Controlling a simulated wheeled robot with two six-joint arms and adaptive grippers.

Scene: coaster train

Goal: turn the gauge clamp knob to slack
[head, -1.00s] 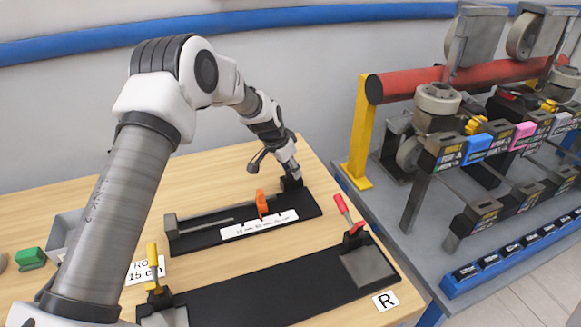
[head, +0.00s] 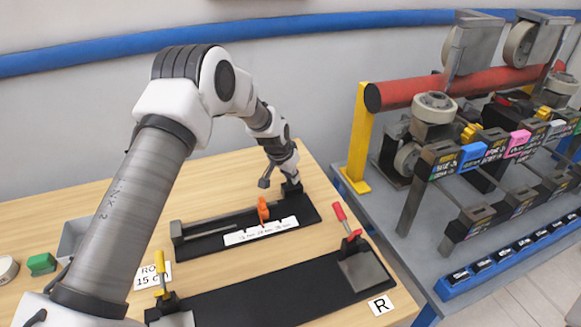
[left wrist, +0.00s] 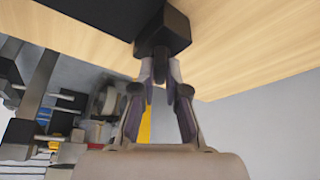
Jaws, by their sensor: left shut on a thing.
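The gauge (head: 190,243) is a black board on the table with a white printed strip (head: 262,232) and an orange upright piece (head: 263,211). A black block (head: 292,189) stands at its right far end. My left gripper (head: 289,175) is at this block. In the left wrist view the black block (left wrist: 165,33) carries a dark knob (left wrist: 159,68), and my left gripper (left wrist: 160,80) is shut on that knob with one finger on each side. The knob's turn angle cannot be read. My right gripper is not in view.
In front lies a longer black board (head: 260,300) with a red-handled clamp (head: 345,220) and a yellow-handled clamp (head: 162,275). A grey bin (head: 75,238) and green block (head: 42,264) sit left. A rack with a red roller (head: 420,88) stands on the right.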

